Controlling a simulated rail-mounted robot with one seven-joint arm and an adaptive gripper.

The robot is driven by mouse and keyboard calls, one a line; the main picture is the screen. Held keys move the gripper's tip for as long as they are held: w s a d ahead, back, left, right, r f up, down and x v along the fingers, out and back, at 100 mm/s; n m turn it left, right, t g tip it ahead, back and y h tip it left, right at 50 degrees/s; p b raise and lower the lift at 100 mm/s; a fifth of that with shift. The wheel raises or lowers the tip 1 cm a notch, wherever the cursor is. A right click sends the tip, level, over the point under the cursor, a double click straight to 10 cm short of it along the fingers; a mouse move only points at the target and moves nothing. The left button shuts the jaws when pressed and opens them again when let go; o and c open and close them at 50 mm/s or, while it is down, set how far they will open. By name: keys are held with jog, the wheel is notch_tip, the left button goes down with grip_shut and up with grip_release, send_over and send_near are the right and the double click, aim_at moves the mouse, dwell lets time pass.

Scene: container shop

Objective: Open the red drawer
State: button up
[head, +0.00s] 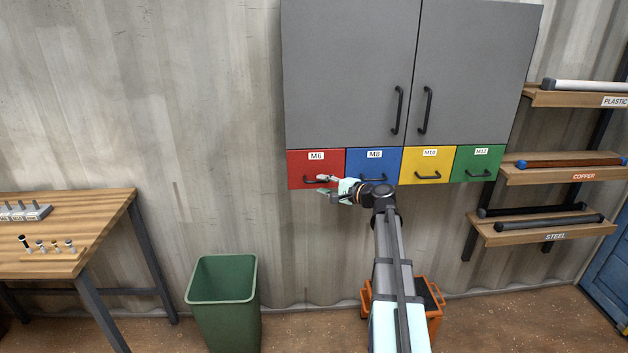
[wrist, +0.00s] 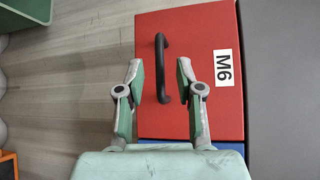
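The red drawer (head: 299,166), labelled M6, is at the left end of a row under the grey cabinet. Its front looks flush with the blue drawer beside it, so it appears closed. In the wrist view the red drawer front (wrist: 204,32) fills the middle, with its black handle (wrist: 161,50) standing out. My gripper (wrist: 159,73) is open, one finger on each side of the handle, with visible gaps. In the head view my gripper (head: 321,185) is at the drawer's lower right and partly covers the handle. Contact with the handle cannot be told.
The blue drawer (head: 367,160), yellow drawer (head: 428,163) and green drawer (head: 479,162) continue to the right. The grey cabinet (head: 350,70) is above. A green bin (head: 226,300) and an orange crate (head: 434,318) stand below on the floor. A wooden workbench (head: 100,215) is at left.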

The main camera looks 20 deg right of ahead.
aim_at(314, 182)
jog(key=shift+p+x, duration=0.45)
jog(key=shift+x, duration=1.9)
grip_shut()
